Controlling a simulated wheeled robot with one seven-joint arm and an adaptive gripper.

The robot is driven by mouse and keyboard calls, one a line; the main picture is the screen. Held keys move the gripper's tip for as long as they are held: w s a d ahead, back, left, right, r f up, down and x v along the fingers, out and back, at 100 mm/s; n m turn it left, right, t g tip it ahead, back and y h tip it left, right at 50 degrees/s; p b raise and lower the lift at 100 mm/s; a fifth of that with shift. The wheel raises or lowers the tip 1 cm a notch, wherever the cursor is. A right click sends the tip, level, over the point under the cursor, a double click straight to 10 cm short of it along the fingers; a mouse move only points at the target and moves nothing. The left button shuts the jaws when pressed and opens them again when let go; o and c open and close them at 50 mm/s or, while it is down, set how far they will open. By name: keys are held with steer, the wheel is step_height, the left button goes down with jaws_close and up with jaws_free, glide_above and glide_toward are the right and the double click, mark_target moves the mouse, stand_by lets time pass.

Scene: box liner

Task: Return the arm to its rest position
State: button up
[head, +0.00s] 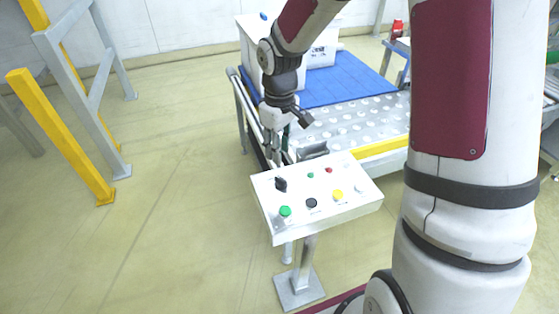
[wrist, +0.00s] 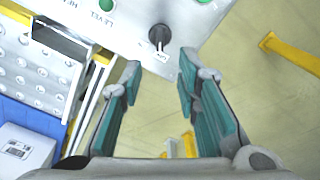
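My gripper (head: 275,152) hangs from my arm just behind the left back corner of a white control panel in the head view. In the wrist view its two teal-padded fingers (wrist: 158,78) stand apart with nothing between them, so it is open and empty. The panel's black selector knob (head: 280,184) is close to the fingers in the head view. In the wrist view the knob (wrist: 159,36) shows beyond the fingertips, apart from them. My arm reaches forward over the conveyor side, and its upper links cover much of the right of the head view.
The control panel (head: 326,205) stands on a post and carries several buttons. Behind it is a conveyor table with a studded metal plate (head: 372,122), a blue surface (head: 350,82) and white boxes (head: 322,50). A yellow and grey frame (head: 62,135) stands left. Floor between is clear.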

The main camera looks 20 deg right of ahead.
steer(key=shift+r, duration=0.9)
steer(key=s+r+m+t+h, duration=0.1)
steer(key=s+r+m, duration=0.1)
steer(key=s+r, duration=0.4)
steer(key=s+r+m+t, duration=0.15)
steer(key=s+r, duration=0.25)
steer(key=r, duration=0.4)
steer(key=s+r+m+t+y, duration=0.1)
steer(key=s+r, duration=0.5)
steer(key=s, duration=0.6)
steer(key=shift+d+m+t, duration=0.2)
steer(key=shift+m+t, duration=0.65)
steer(key=shift+t, duration=0.2)
steer(key=shift+s, duration=0.1)
